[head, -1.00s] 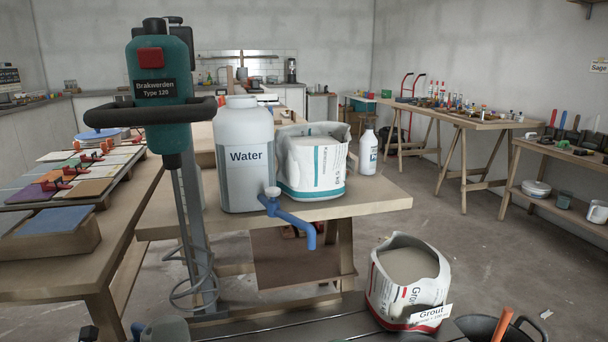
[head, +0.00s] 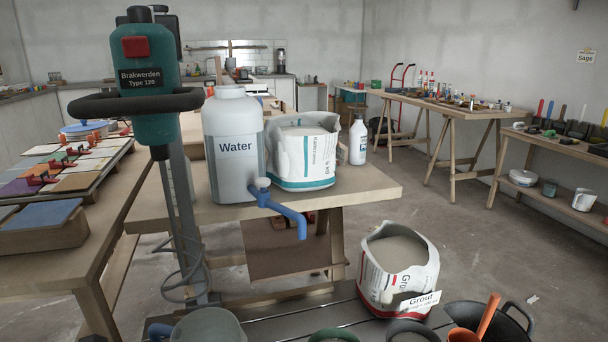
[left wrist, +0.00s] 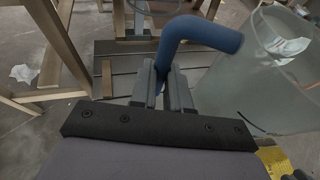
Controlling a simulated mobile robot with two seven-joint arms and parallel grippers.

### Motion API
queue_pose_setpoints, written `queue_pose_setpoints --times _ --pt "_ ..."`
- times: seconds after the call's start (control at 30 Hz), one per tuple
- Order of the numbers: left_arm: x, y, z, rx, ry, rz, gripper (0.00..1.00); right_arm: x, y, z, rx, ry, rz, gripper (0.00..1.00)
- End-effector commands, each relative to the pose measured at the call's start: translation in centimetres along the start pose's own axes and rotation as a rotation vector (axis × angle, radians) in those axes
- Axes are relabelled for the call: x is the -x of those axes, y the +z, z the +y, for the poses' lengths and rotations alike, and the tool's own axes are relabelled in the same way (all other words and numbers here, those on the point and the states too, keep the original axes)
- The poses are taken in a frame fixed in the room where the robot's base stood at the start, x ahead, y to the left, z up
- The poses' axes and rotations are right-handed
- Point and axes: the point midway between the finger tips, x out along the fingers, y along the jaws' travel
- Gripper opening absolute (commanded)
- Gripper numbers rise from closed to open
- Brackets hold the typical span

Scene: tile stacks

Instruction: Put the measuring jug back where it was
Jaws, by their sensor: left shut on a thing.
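The measuring jug (head: 210,326) is a translucent grey-green vessel at the bottom edge of the head view, its lower part cut off. In the left wrist view the jug (left wrist: 268,78) stands out at the right, with a blue bent handle (left wrist: 205,30). My left gripper (left wrist: 164,90) is shut on that handle, which runs down between its fingers. In the head view the blue handle (head: 160,331) shows at the jug's left side. I cannot make out the left fingers there. My right gripper is not in view.
A grout bag (head: 398,268) stands on the dark slatted surface (head: 290,318). Dark buckets (head: 512,325) and an orange-handled tool (head: 488,316) are at the bottom right. A water canister (head: 234,165) with a blue tap and a mixer (head: 152,95) stand behind. Another jug (head: 584,199) is on the right shelf.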

Motion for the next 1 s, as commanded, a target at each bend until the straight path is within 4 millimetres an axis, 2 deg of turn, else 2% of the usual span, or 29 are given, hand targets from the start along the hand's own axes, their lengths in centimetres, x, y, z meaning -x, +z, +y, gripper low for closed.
queue_pose_setpoints --times 0.07,0.27,0.43,0.57,0.6,0.8,1.0 --pt "1.5 0.8 -1.6 0.009 -0.003 -0.002 0.00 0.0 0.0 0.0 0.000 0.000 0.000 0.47" --pt "1.2 0.7 -2.5 0.010 -0.028 -0.001 0.00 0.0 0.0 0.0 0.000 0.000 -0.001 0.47" --pt "1.2 0.7 -2.0 0.012 -0.017 0.000 0.00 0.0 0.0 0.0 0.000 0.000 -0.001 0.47" --pt "1.2 0.6 -0.8 0.009 0.012 0.005 0.00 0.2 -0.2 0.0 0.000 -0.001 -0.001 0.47" --pt "1.9 2.5 -0.9 0.002 0.009 -0.003 0.00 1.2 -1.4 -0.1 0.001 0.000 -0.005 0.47" --pt "3.4 6.1 -0.9 0.002 0.007 -0.002 0.00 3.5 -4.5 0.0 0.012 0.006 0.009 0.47" --pt "5.0 9.9 -0.9 0.002 0.007 -0.002 0.00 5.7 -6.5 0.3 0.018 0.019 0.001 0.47"
